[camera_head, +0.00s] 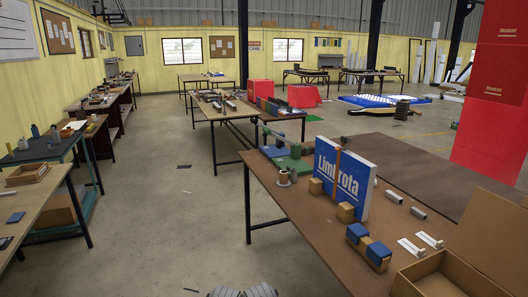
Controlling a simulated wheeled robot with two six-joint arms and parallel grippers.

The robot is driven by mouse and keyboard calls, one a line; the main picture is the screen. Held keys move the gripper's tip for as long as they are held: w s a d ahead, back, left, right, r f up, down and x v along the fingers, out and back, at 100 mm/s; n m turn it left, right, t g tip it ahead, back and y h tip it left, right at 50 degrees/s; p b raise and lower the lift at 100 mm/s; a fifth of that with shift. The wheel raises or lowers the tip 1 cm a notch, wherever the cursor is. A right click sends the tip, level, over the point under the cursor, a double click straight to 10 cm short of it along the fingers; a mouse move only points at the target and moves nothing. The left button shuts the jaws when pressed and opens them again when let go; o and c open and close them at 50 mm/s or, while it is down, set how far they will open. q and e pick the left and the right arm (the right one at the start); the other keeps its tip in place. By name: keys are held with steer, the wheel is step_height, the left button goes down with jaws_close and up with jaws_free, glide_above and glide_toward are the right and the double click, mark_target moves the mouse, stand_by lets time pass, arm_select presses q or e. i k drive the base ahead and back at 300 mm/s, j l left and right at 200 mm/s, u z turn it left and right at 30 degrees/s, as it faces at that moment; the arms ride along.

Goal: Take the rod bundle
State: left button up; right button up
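I cannot make out a rod bundle for certain. On the brown table (300,215) at the right, a blue and tan block-like object (368,247) lies near the front edge. Two short grey bars (393,197) lie behind it to the right. A small cup-like holder (284,178) stands at the table's left edge. Grey parts, which seem to be mine, show at the bottom edge of the picture. Neither gripper can be made out in this view.
A blue lettered panel (345,183) stands on the table between tan blocks. An open cardboard box (440,278) is at the front right. A bench (40,200) lines the left side. The concrete floor (180,235) between is mostly clear. A red column (490,100) stands at right.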

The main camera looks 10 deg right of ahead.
mark_target(305, 150)
steer(key=i+u, duration=0.15)
steer(key=u, duration=0.45)
steer(key=i, duration=3.15)
steer(key=i+j, duration=0.1)
steer(key=i, duration=3.1)
steer(key=z, duration=4.7)
